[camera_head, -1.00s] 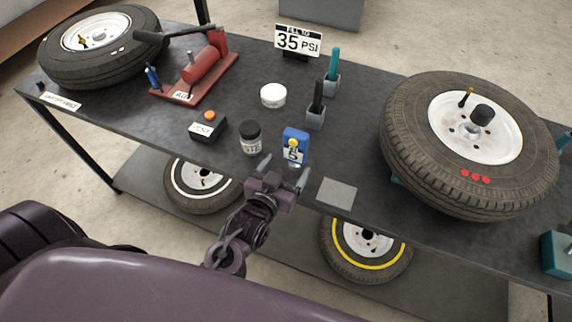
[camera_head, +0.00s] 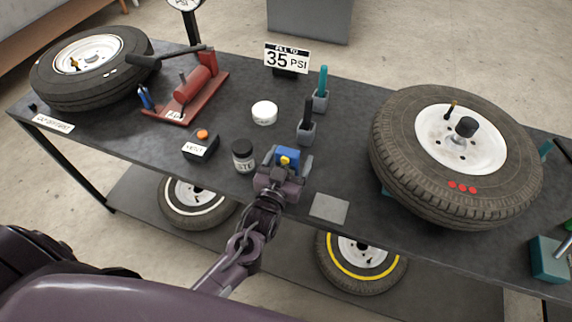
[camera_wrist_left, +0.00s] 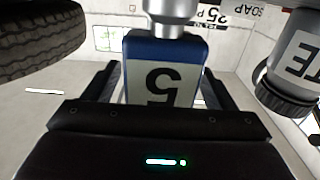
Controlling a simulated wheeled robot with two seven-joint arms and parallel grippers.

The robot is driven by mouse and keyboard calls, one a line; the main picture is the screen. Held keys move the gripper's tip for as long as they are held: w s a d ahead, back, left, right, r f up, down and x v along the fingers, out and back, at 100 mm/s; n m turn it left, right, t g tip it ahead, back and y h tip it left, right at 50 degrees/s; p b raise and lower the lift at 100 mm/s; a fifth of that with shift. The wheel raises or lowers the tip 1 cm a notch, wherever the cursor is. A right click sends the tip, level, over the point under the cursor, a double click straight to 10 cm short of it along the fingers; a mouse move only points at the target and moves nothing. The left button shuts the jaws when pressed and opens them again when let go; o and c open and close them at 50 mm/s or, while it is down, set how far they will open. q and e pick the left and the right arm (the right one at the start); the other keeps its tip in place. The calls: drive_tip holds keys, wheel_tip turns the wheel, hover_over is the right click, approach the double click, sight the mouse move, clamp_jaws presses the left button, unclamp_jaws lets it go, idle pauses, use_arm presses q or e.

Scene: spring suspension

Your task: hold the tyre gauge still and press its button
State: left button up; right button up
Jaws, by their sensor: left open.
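The jaws are open, and I cannot tell whether either finger touches the gauge. The lower part of the gauge is hidden by the gripper. My right gripper is not in view.
A dark jar (camera_head: 243,157) stands close to the left of the gripper. A grey square plate (camera_head: 329,208) lies to its right. A pen holder (camera_head: 306,133) stands behind. A large tyre (camera_head: 400,180) is at the right, and a red pump (camera_head: 192,88) at the back left.

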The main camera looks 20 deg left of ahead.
use_arm(q)
drive_tip(key=shift+c, duration=0.2)
drive_tip(key=c, duration=1.2)
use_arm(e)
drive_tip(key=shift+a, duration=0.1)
use_arm(q)
drive_tip(key=shift+c, duration=0.2)
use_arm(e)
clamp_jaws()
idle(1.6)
